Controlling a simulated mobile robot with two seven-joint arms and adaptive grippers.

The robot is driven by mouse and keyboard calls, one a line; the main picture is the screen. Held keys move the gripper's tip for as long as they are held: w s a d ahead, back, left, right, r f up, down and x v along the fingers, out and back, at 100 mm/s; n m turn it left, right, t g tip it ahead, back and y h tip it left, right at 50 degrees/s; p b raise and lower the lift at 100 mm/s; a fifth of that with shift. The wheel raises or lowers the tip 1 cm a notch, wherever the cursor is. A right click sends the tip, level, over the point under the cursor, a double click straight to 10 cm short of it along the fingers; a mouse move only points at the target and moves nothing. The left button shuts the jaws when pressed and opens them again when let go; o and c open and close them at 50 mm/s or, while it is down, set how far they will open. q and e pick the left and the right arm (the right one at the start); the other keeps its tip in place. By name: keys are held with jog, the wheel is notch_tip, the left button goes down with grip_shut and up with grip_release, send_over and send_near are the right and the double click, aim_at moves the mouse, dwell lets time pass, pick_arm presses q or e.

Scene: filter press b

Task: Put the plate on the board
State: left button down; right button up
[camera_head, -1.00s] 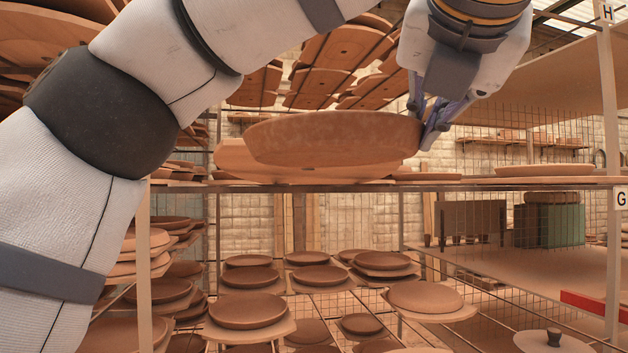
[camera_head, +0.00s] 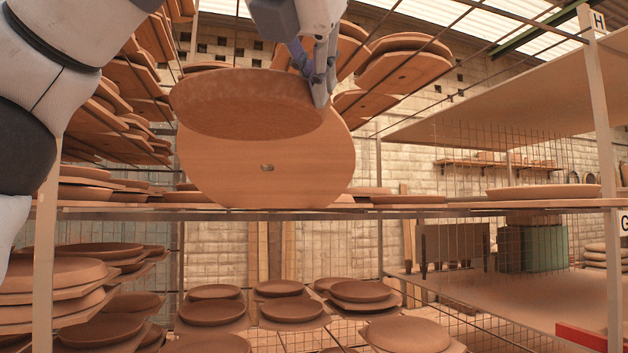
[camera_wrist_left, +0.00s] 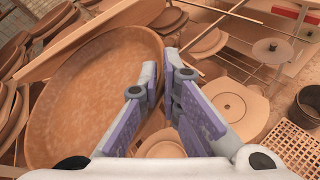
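The plate (camera_head: 250,112) is a round, reddish-brown clay disc, seen tilted from below in the head view. My left gripper (camera_head: 318,85) is shut on its right rim and holds it in the air. In the left wrist view the plate (camera_wrist_left: 90,95) fills the left side, with its rim between the fingers (camera_wrist_left: 165,100). My right gripper is out of view.
A shelf rail (camera_head: 420,209) crosses the view below the board. Another plate (camera_head: 545,192) lies on a board at right. Racks of boards and plates fill the left, above and below. An upright post (camera_head: 600,150) stands at right.

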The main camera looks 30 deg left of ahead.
pick_arm(q)
jog(key=w+a+f, duration=0.1)
jog(key=w+f, duration=0.1)
jog(key=w+a+f, duration=0.1)
jog(key=w+f, duration=0.1)
jog(key=w+a+f, duration=0.1)
jog(key=w+f, duration=0.1)
jog(key=w, duration=0.1)
jog(key=shift+w+a+f, duration=0.1)
jog(key=shift+a+f, duration=0.25)
jog(key=f, duration=0.3)
jog(key=shift+w+a+f, duration=0.15)
jog(key=shift+w+f, duration=0.15)
jog(key=shift+f, duration=0.1)
jog(key=c, duration=1.8)
grip_release()
jog(key=shift+s, duration=0.1)
jog(key=v, duration=1.1)
jog(key=shift+s+d, duration=0.25)
jog(key=shift+s, duration=0.1)
jog(key=shift+r, duration=0.1)
